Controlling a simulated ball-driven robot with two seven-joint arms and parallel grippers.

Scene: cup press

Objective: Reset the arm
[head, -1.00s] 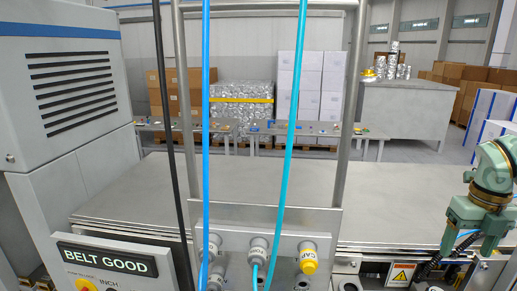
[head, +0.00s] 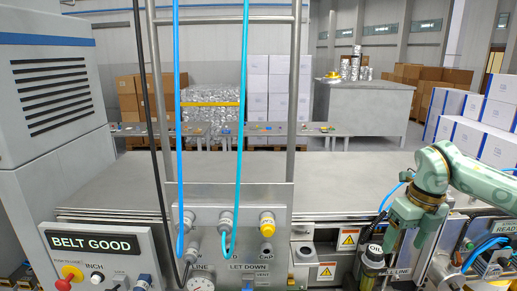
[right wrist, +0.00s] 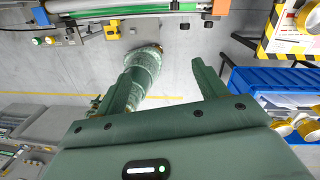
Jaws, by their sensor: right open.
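My right arm (head: 470,182) comes in from the right side of the head view, pale green with a bent joint. Its gripper (head: 408,240) hangs with the fingers down in front of the right end of the machine. In the right wrist view the same gripper (right wrist: 170,68) has its two green fingers apart. Grey floor shows between them, with nothing held. A rounded greenish part shows by the left finger; I cannot tell what it is. My left arm and gripper are in neither view.
An "OIL" bottle (head: 374,256) stands close left of the gripper. A control panel reads BELT GOOD (head: 88,243). A metal frame (head: 300,90) with hoses rises mid-machine. The machine's flat top (head: 340,185) is clear. A blue crate (right wrist: 272,92) is right in the wrist view.

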